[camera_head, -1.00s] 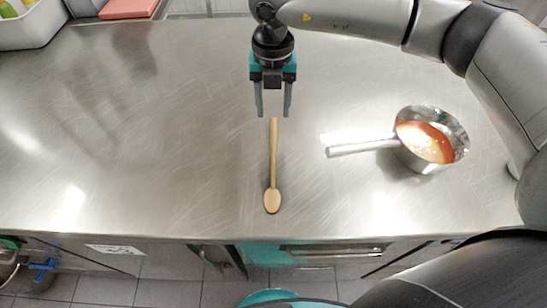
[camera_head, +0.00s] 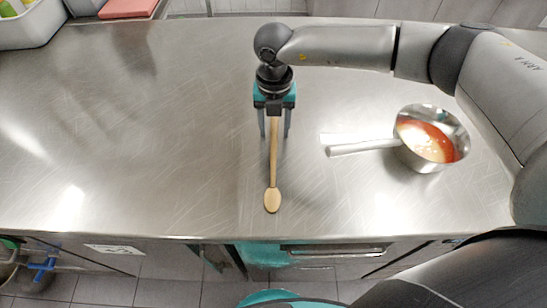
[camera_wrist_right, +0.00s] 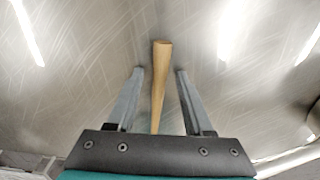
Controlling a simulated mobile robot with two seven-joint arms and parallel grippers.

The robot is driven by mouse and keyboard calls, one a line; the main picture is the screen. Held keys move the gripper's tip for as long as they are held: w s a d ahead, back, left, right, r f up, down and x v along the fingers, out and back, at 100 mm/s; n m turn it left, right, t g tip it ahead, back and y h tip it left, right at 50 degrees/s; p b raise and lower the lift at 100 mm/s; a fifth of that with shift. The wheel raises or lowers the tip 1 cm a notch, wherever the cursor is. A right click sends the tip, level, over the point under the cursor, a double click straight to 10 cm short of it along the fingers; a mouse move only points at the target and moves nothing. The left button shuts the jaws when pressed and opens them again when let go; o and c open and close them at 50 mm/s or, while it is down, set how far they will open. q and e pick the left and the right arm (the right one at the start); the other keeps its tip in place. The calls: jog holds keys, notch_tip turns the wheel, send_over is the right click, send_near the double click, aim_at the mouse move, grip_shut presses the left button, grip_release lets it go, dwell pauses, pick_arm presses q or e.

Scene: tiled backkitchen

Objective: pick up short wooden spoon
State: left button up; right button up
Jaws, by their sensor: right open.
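A short wooden spoon (camera_head: 273,165) lies on the steel counter in the head view, its bowl toward the front edge and its handle pointing away. My right gripper (camera_head: 274,134) is open, with one finger on each side of the upper handle and a gap on both sides. In the right wrist view the spoon's handle (camera_wrist_right: 160,85) runs between the two open fingers (camera_wrist_right: 160,72), its end reaching past the fingertips. I cannot tell the exact height of the fingers over the counter. My left gripper is not in view.
A metal saucepan (camera_head: 408,160) with red-orange contents stands to the right, its handle pointing left toward the spoon. A white bin (camera_head: 40,30) and a pink board (camera_head: 128,8) are at the back left. The counter (camera_head: 130,150) left of the spoon is clear.

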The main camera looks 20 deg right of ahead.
jog(key=shift+f, duration=0.1)
grip_shut()
dwell(0.4)
